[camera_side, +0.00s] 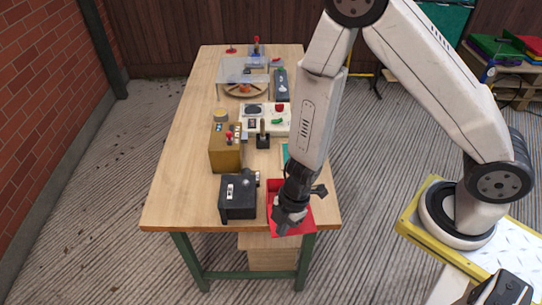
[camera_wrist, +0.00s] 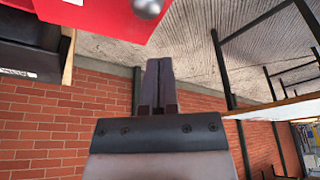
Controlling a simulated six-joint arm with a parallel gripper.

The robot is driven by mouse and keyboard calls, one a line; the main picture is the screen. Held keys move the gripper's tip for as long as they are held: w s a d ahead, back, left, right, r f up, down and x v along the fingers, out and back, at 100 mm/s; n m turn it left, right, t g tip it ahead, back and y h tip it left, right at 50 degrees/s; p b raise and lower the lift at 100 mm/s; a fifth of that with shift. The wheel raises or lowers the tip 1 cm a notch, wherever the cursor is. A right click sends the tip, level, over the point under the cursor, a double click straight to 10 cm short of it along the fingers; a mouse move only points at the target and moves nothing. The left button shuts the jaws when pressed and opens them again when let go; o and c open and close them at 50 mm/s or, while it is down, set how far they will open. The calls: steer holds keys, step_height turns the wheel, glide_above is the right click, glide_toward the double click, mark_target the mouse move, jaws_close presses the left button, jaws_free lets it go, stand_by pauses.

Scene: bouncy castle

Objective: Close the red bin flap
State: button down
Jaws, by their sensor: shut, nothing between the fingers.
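The red bin (camera_side: 272,197) stands at the front right of the table, partly hidden behind my arm and gripper. Its red flap (camera_side: 304,222) shows as a flat panel at the front, reaching the table's front edge; its exact angle is hard to tell. My gripper (camera_side: 282,228) is shut and empty, pointing down in front of or over the flap. In the wrist view my shut fingers (camera_wrist: 158,85) point towards a red surface (camera_wrist: 95,14) with a round grey knob (camera_wrist: 147,7) at the top edge. A gap shows between fingertips and red surface.
A black box (camera_side: 238,198) stands just left of the red bin. Behind it are a brown box with a red-topped lever (camera_side: 226,150) and a panel with buttons (camera_side: 277,118). A clear cover (camera_side: 243,72) stands farther back. The table's left side is free.

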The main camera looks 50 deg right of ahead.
mark_target(287, 233)
steer(key=shift+s+d+f, duration=0.1)
steer(key=shift+d+f, duration=0.3)
steer(key=shift+d, duration=0.4)
steer(key=shift+d+f, duration=0.35)
steer(key=shift+d, duration=0.45)
